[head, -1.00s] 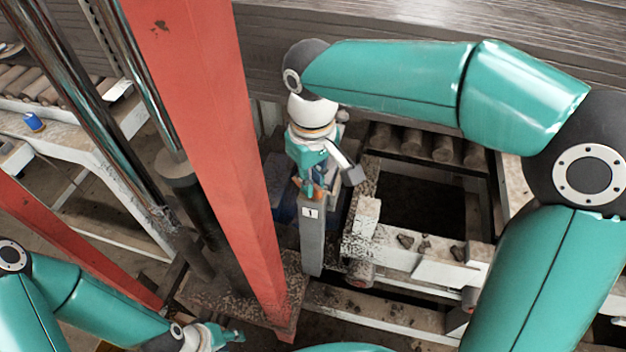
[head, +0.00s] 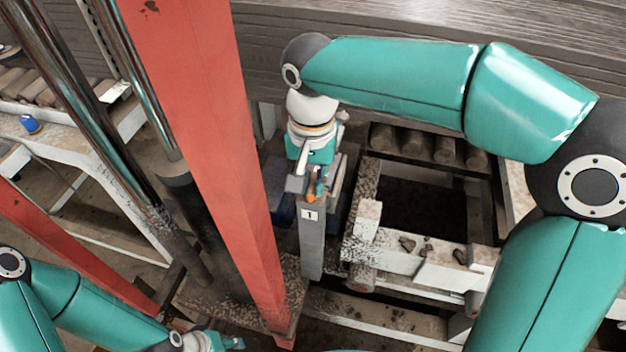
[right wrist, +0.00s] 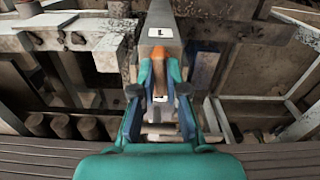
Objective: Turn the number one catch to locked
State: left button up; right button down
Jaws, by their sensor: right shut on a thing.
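The number one catch has a grey post (head: 312,250) with a white "1" label (head: 309,214) on its top face. Its small orange handle (head: 311,188) sits just behind the label. The handle also shows in the right wrist view (right wrist: 159,62), roughly in line with the post. My right gripper (head: 314,184) is over the post from behind, its fingers shut on the orange handle. In the right wrist view its teal fingers (right wrist: 160,76) flank the handle. My left gripper (head: 228,343) is low at the left, small and partly cut off; its jaws are unclear.
A thick red beam (head: 215,150) stands close left of the post. A pale, dirt-speckled frame (head: 400,255) with a dark opening lies to the right. Rollers (head: 420,143) lie behind that opening. A small blue object (head: 30,124) sits on a ledge at the far left.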

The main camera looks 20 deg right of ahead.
aim_at(312, 183)
jog(key=shift+w+r+m, duration=0.1)
jog(key=shift+m, duration=0.5)
jog(key=c, duration=1.2)
grip_release()
notch_tip(312, 183, up, 12)
